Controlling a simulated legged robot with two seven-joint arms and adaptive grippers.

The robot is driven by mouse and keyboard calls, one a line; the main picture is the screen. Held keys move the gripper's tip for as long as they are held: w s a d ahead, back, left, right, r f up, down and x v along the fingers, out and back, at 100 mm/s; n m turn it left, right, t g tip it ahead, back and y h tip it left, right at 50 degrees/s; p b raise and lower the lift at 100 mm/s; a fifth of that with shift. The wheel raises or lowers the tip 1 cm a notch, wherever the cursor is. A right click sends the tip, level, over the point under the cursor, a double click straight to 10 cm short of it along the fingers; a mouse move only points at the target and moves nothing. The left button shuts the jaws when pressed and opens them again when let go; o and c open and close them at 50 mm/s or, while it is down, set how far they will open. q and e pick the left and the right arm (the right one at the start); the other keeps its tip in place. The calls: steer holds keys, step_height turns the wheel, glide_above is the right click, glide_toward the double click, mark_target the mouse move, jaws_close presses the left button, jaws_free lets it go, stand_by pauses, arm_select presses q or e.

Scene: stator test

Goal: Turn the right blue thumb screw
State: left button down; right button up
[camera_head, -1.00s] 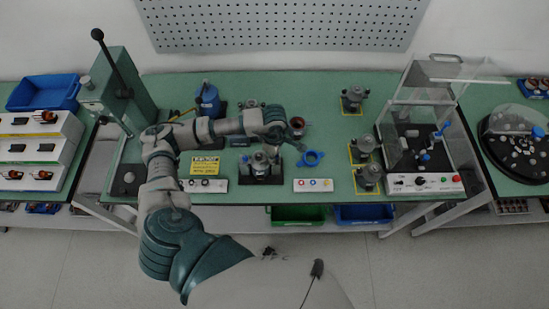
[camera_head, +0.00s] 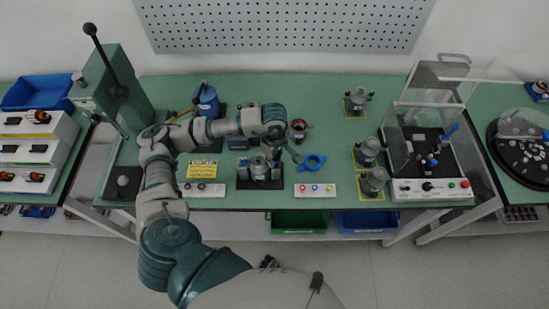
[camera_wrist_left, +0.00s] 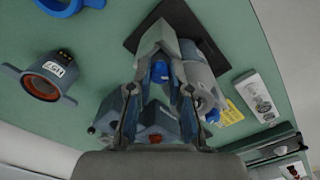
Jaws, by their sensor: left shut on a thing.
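The grey motor fixture (camera_head: 260,168) stands on a black plate at the middle front of the green bench. In the left wrist view its grey body (camera_wrist_left: 202,72) and black plate (camera_wrist_left: 137,41) lie behind the fingers. My left gripper (camera_head: 295,156) reaches down at the right side of the fixture. In the left wrist view its fingers are closed around a small blue thumb screw (camera_wrist_left: 160,70). Another blue knob (camera_wrist_left: 212,115) shows beside the right finger. My right gripper is not in view.
A blue ring (camera_head: 314,162) lies just right of my left gripper. A button panel (camera_head: 314,190) sits at the bench front edge. A stator ring (camera_head: 298,128) is behind. Several grey motors (camera_head: 367,150) stand on yellow-marked spots, left of a clear-guarded test station (camera_head: 430,150).

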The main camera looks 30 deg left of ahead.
arm_select(q)
steer(key=c, duration=1.1)
jaws_free()
steer(key=shift+o, duration=0.2)
